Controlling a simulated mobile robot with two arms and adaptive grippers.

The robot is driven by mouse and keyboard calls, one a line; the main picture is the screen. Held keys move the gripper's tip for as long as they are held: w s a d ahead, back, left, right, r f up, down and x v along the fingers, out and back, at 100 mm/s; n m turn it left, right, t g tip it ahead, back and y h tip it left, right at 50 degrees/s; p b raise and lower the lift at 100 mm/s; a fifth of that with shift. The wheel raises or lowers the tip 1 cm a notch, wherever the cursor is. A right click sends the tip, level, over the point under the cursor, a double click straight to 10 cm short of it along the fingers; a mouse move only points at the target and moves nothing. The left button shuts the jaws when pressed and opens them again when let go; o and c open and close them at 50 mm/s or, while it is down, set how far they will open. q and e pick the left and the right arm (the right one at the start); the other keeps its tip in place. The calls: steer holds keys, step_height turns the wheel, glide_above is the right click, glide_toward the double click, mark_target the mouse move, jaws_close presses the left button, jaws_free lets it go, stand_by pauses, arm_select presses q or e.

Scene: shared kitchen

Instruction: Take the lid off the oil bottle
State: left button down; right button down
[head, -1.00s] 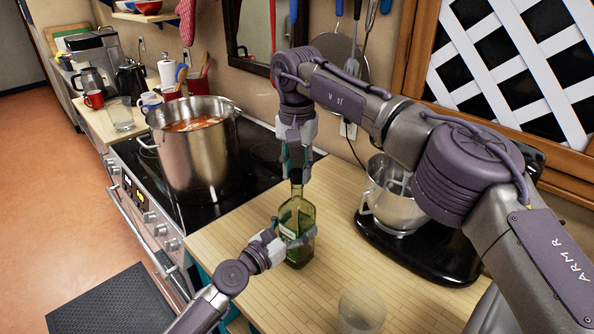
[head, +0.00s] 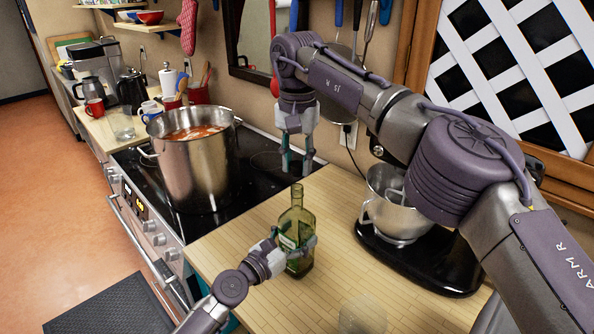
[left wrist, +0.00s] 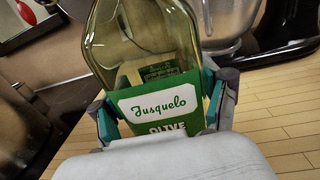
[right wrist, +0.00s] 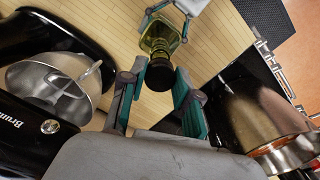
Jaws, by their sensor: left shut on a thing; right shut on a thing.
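The green glass oil bottle (head: 297,222) stands upright on the wooden counter. My left gripper (head: 295,250) is shut around its body; the left wrist view shows its green label (left wrist: 160,103) between the fingers. My right gripper (head: 297,170) is above the bottle, pointing down, with a gap between its fingertips and the bottle's bare neck. In the right wrist view, the dark lid (right wrist: 159,78) is between the right fingertips, in line with the bottle below. The lid is hard to make out in the head view against the dark stove.
A large soup pot (head: 195,165) stands on the black stove (head: 262,165) to the left. A stand mixer with a metal bowl (head: 392,212) is close on the right. A clear glass (head: 362,314) stands near the counter's front. Bare counter (head: 235,240) lies left of the bottle.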

arm_select(q)
jaws_free()
stand_by(0.4)
steer(key=v, duration=1.2)
